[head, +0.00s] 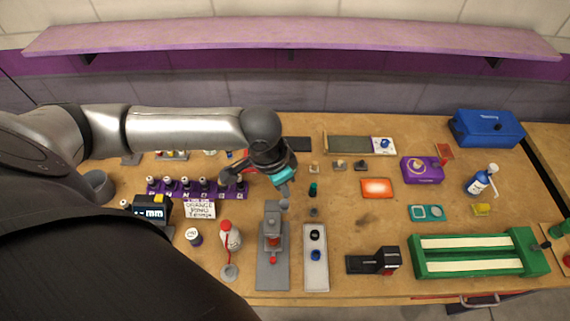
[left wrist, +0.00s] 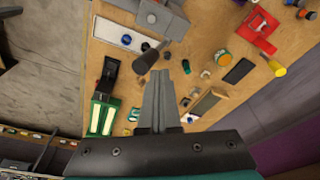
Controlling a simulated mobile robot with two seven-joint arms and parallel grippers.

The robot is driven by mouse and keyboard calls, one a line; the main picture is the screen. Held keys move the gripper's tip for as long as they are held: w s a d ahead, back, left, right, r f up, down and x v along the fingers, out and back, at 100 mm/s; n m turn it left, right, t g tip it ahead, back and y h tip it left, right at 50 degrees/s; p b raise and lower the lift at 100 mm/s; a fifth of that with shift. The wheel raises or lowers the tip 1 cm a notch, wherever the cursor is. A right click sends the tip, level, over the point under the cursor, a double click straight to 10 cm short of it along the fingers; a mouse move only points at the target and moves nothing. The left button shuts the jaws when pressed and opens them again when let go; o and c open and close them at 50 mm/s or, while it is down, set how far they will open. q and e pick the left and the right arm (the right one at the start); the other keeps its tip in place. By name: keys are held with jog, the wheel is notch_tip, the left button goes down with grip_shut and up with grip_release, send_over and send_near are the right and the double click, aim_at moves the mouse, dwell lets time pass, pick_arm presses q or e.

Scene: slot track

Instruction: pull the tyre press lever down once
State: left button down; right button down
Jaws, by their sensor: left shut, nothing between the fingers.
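The grey tyre press (head: 272,240) stands on a grey base plate near the front middle of the bench, with a red part low on its front. Its lever (head: 284,204) rises at the back and ends in a dark grey knob; the knob also shows in the left wrist view (left wrist: 147,61), beside my fingertips. My left gripper (head: 284,188) reaches down just above and behind the lever end. In the left wrist view its fingers (left wrist: 160,76) are shut together with nothing between them. I cannot tell whether they touch the knob. My right gripper is not in view.
A white tray (head: 316,280) with a black and a blue ring lies right of the press. A red-capped bottle (head: 230,236) stands to its left. A black device (head: 375,262) and a green box (head: 470,256) are farther right. A purple rack (head: 175,187) lies left.

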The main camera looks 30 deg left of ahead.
pick_arm(q)
notch_tip(320, 180, up, 8)
jog(key=w+a, duration=0.1)
jog(key=w, duration=0.1)
jog(key=shift+w+a, duration=0.3)
dwell(1.0)
dwell(0.5)
